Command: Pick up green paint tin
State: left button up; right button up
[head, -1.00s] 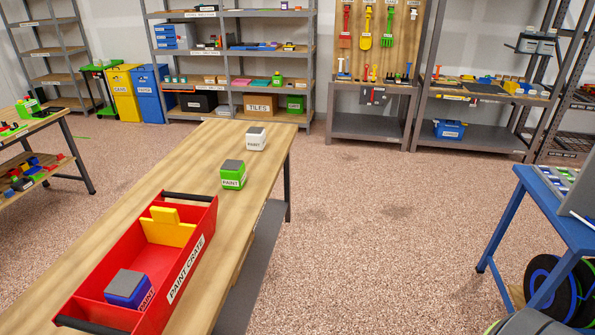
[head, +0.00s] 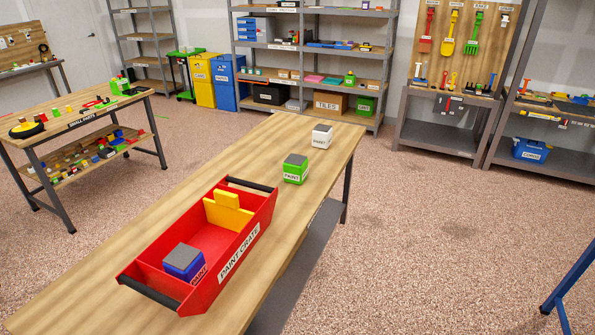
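The green paint tin (head: 295,170) stands upright on the wooden workbench (head: 85,290), with a grey lid and a white PAINT label. It sits beyond the far end of the red paint crate (head: 205,240), apart from it. A white paint tin (head: 322,137) stands farther back, near the far edge of the bench. A blue paint tin (head: 184,262) with a grey lid is inside the near part of the crate. Neither of my grippers shows in the head view.
The crate has a yellow divider (head: 228,213) and dark end handles. A small-parts table (head: 75,118) stands at the left. Shelving (head: 310,47) and a tool board (head: 455,50) line the back. A blue table leg (head: 570,285) shows at the right. The floor right of the bench is clear.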

aim_at(295, 166)
jog(key=i+l+u, duration=0.1)
jog(key=u, duration=0.25)
jog(key=i+l+u, duration=0.15)
jog(key=u, duration=0.2)
jog(key=i+l+u, duration=0.15)
jog(key=u, duration=0.2)
